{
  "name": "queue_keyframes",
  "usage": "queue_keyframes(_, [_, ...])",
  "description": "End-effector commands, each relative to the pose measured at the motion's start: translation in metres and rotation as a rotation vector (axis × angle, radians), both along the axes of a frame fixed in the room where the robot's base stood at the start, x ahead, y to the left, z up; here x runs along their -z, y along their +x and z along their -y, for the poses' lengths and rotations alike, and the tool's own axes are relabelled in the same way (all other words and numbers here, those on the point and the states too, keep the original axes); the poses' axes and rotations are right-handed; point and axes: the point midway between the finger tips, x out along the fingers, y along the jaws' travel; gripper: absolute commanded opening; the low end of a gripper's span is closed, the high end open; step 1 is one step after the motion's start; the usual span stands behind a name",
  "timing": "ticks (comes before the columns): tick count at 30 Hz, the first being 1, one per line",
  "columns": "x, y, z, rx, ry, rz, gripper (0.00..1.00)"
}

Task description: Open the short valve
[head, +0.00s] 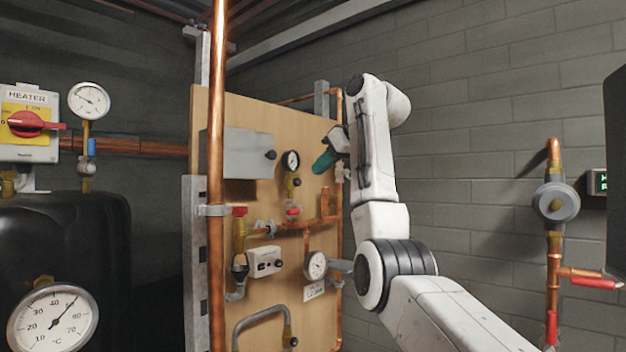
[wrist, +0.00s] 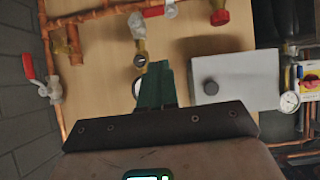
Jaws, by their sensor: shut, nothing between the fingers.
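My gripper (head: 322,161), with green fingers, is in front of the upper right part of the wooden board in the head view. In the wrist view its fingers (wrist: 155,80) are together with nothing between them. Left of them is a valve with a red lever (wrist: 28,66) and a pale body, on a copper pipe. I cannot tell which valve is the short one. The fingers appear apart from both.
The board (head: 265,105) also carries a grey box (head: 240,153), gauges, a red knob (head: 239,211) and copper pipes. A tall copper pipe (head: 217,100) stands in front. Red-levered pipework (head: 594,282) is on the right wall. A black tank (head: 70,235) stands left.

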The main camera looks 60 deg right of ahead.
Motion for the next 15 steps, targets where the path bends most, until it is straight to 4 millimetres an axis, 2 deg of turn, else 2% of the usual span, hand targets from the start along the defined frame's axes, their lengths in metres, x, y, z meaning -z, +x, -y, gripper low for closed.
queue_keyframes(12, [0.042,0.065,0.016,-0.002,0.004,-0.004,0.0])
queue_keyframes(15, [0.057,0.073,0.02,0.0,0.003,-0.003,0.0])
